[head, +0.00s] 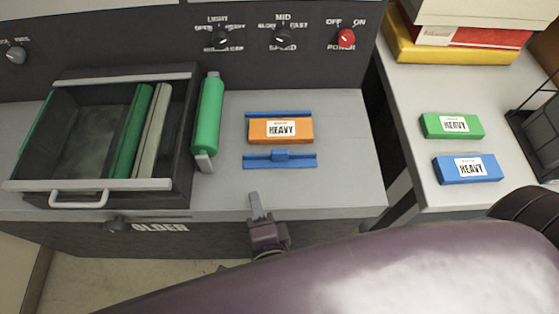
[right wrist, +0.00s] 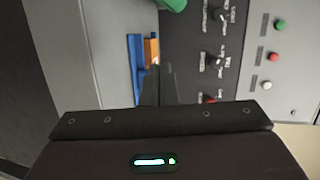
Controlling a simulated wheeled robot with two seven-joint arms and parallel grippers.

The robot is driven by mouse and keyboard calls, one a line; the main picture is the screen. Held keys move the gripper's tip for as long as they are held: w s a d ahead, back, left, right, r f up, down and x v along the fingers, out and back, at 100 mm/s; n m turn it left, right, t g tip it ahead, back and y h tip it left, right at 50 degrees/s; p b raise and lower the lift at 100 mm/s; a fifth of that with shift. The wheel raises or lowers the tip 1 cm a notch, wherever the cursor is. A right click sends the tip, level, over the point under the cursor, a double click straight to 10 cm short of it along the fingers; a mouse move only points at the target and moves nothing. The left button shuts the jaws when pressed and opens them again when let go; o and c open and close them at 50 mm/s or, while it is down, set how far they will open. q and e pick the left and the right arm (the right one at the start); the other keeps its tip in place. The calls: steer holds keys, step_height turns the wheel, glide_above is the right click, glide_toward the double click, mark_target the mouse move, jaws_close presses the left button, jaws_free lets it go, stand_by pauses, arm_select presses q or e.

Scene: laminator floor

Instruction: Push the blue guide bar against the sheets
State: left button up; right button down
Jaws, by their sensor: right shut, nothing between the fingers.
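The blue guide bar (head: 294,161), with a raised block at its middle, lies flat on the grey worktop. The orange pack labelled HEAVY (head: 255,133) lies just behind it, with a narrow strip of grey between them. In the right wrist view the blue bar (right wrist: 134,70) lies beside the orange pack (right wrist: 150,52). A thin blue strip (head: 279,114) runs along the pack's back edge. My left gripper is out of view.
A dark open drawer or tray (head: 180,140) with green and grey rolls or folders stands at left, beside a green roller (head: 209,115). A side table holds a green pack (head: 436,126) and a blue pack (head: 445,172). The control panel (head: 130,40) rises behind.

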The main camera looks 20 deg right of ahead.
steer(key=s+d+f+m+g+h, duration=0.1)
steer(key=s+d+m+h, duration=0.1)
steer(key=s+d+h, duration=0.15)
steer(key=p, duration=0.5)
glide_toward(280, 151)
steer(key=shift+m+g, duration=0.3)
steer(key=x, duration=0.3)
steer(key=f+x, duration=0.1)
steer(key=x, duration=0.2)
steer(key=shift+s, duration=0.15)
steer(key=shift+f, duration=0.1)
steer(key=shift+w, duration=0.3)
steer(key=w+b, duration=0.1)
steer(key=w+d+b, duration=0.1)
steer(key=w, duration=0.1)
steer(key=w+b, duration=0.1)
steer(key=w, duration=0.1)
steer(key=shift+w+d, duration=0.2)
steer(key=shift+d, duration=0.05)
steer(key=shift+r, duration=0.2)
